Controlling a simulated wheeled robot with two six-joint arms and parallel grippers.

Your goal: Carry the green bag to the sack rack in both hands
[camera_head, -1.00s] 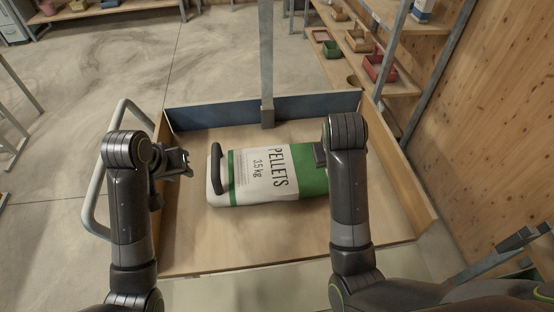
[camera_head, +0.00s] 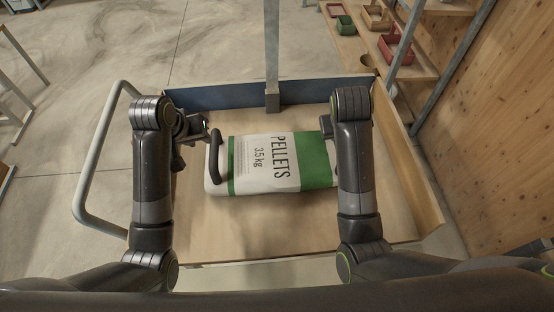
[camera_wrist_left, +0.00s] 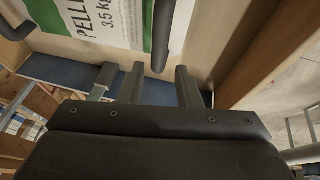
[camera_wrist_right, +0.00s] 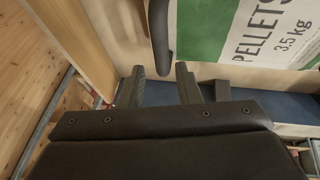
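The green bag (camera_head: 270,162), white and green with "PELLETS 3.5 kg" on it, lies flat on the floor of a wooden cart. Its dark left handle (camera_head: 214,155) shows at its left end. My left gripper (camera_head: 198,129) is close beside that handle. In the left wrist view the open fingers (camera_wrist_left: 160,75) stand on either side of the handle's line (camera_wrist_left: 163,35), with a gap. In the right wrist view my right gripper (camera_wrist_right: 160,75) is open, with the other handle (camera_wrist_right: 159,35) in line between its fingers. My right arm hides that end in the head view. I cannot identify the sack rack.
The cart has a blue back board (camera_head: 225,97), low wooden sides and a grey push rail (camera_head: 92,165) at the left. A metal post (camera_head: 272,50) stands at its back. Shelves with coloured bins (camera_head: 397,50) stand at the right. Bare concrete floor (camera_head: 125,50) lies at the left.

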